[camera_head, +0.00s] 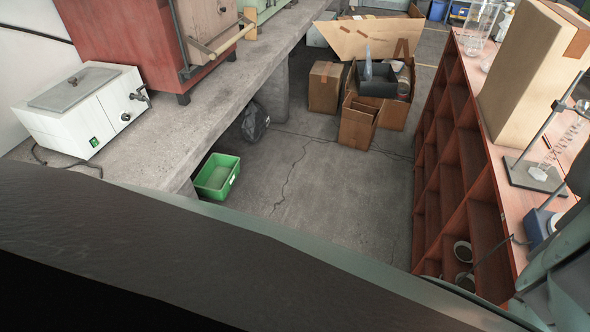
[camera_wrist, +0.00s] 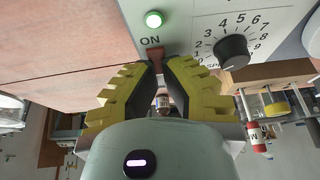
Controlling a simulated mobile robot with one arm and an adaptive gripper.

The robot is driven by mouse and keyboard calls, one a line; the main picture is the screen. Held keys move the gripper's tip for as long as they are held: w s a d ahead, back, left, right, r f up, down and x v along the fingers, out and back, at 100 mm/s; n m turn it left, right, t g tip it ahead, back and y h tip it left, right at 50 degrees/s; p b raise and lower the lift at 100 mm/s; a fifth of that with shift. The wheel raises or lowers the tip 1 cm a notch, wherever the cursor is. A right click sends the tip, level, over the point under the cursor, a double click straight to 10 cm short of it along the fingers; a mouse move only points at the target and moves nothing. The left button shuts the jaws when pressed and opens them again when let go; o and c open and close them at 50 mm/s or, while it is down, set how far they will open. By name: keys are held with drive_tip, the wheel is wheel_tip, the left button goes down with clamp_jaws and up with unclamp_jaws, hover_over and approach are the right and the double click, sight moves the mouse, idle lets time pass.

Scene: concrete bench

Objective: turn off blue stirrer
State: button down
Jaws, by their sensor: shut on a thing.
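In the wrist view, my gripper (camera_wrist: 162,70) has yellow ribbed pads. Its fingertips close on the brown-red switch (camera_wrist: 155,58) below the word ON on a pale front panel (camera_wrist: 185,22). A round green light (camera_wrist: 153,19) glows above the switch. To the right is a black speed knob (camera_wrist: 231,50) with a numbered dial. A blue stirrer (camera_head: 538,227) with a white top stands at the right edge of the head view, partly hidden by my arm. The wrist view does not show the panel's body colour clearly. My gripper is not visible in the head view.
A stand with a rod (camera_head: 537,172) and a tall cardboard box (camera_head: 525,65) are on the red shelf unit's top. A white bath (camera_head: 82,103) sits on the concrete bench (camera_head: 165,125) at left. Cardboard boxes (camera_head: 357,128) and a green bin (camera_head: 217,176) are on the floor.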

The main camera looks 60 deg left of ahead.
drive_tip(key=shift+f, duration=0.1)
idle(0.4)
drive_tip(key=c, duration=1)
unclamp_jaws()
drive_tip(key=shift+o, duration=0.2)
drive_tip(key=shift+v, duration=3.8)
drive_tip(key=shift+w, duration=0.1)
